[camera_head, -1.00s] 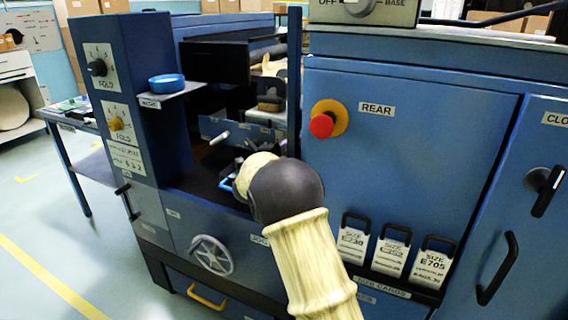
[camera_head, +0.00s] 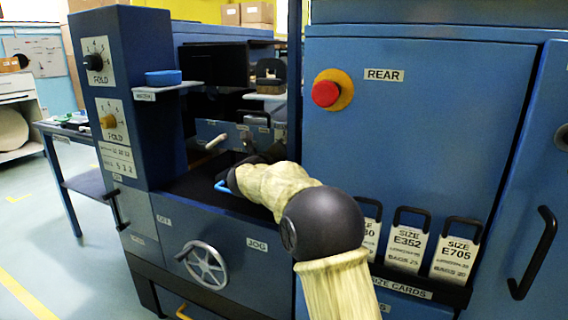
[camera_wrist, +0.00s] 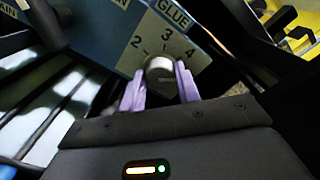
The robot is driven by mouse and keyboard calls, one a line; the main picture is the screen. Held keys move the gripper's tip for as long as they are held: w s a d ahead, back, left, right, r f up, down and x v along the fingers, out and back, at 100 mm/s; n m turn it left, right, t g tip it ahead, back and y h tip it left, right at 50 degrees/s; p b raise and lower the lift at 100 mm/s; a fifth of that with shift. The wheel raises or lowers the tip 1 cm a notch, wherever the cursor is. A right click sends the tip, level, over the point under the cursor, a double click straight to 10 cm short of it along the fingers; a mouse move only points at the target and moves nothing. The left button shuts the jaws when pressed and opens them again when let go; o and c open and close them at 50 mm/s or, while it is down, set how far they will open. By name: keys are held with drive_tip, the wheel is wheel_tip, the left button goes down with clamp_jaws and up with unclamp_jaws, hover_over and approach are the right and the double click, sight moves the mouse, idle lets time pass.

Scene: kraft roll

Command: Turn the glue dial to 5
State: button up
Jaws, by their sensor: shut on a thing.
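In the wrist view the glue dial's round grey knob (camera_wrist: 160,67) sits on a pale plate (camera_wrist: 150,40) marked GLUE. The numbers 2, 3 and 4 show above it; other numbers are hidden or out of view. My gripper (camera_wrist: 160,80) has its two pale purple fingers on either side of the knob, shut on it. I cannot tell which number the knob points at. In the head view my arm reaches into the machine's open bay, and the dial and fingers are hidden there.
In the head view a red stop button (camera_head: 326,93) sits on the blue REAR panel (camera_head: 430,150). Size cards (camera_head: 406,245) hang below it. A handwheel (camera_head: 205,267) is on the lower front. The left column carries two FOLD dials; the upper knob is black (camera_head: 95,62). Dark parts flank the dial.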

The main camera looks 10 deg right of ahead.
drive_tip(key=m+b, duration=0.3)
drive_tip(key=shift+d+r+m, duration=0.15)
drive_tip(key=shift+r+m, duration=0.1)
drive_tip(key=shift+m, duration=0.15)
drive_tip(key=o, duration=1)
drive_tip(key=shift+w, duration=0.1)
drive_tip(key=shift+c, duration=0.2)
drive_tip(key=shift+f, duration=0.15)
drive_tip(key=p+v, duration=0.3)
drive_tip(key=v, duration=1.4)
drive_tip(key=shift+a, duration=0.2)
